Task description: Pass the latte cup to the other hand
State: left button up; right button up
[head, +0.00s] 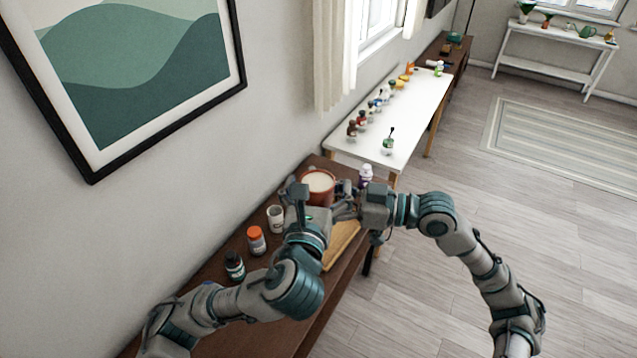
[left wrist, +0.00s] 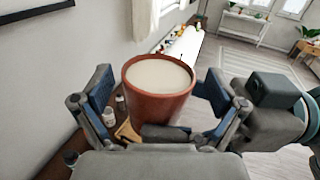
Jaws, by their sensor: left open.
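The latte cup (head: 318,184) is a reddish-brown round cup with a pale cream top, upright, above the dark wooden table in the head view. In the left wrist view the cup (left wrist: 158,98) stands between the two fingers of my left gripper (left wrist: 157,100). Those fingers are open, one on each side, with a visible gap to the cup. My right gripper (head: 346,205) comes in from the right, close beside the cup's lower part. Its fingertips are partly hidden, so its hold on the cup cannot be made out.
On the dark table (head: 205,305) stand a white jar (head: 276,219), an orange-capped jar (head: 256,241) and a dark bottle (head: 234,266). A wooden board (head: 342,245) lies under the arms. A white table (head: 400,115) with several small bottles is beyond. The floor at right is clear.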

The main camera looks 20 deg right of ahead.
pick_arm(q)
jog(key=shift+w, duration=0.15)
pick_arm(e)
jog(key=shift+a, duration=0.1)
pick_arm(q)
jog(key=shift+a, duration=0.15)
jog(key=shift+c, duration=0.5)
pick_arm(e)
jog(key=shift+a, duration=0.1)
pick_arm(q)
jog(key=shift+a, duration=0.1)
jog(key=c, duration=1.2)
pick_arm(e)
jog(key=shift+a, duration=0.15)
pick_arm(q)
jog(key=shift+c, duration=0.7)
pick_arm(e)
jog(key=o, duration=1.4)
pick_arm(q)
jog(key=shift+d, duration=0.25)
pick_arm(e)
jog(key=shift+d, duration=0.25)
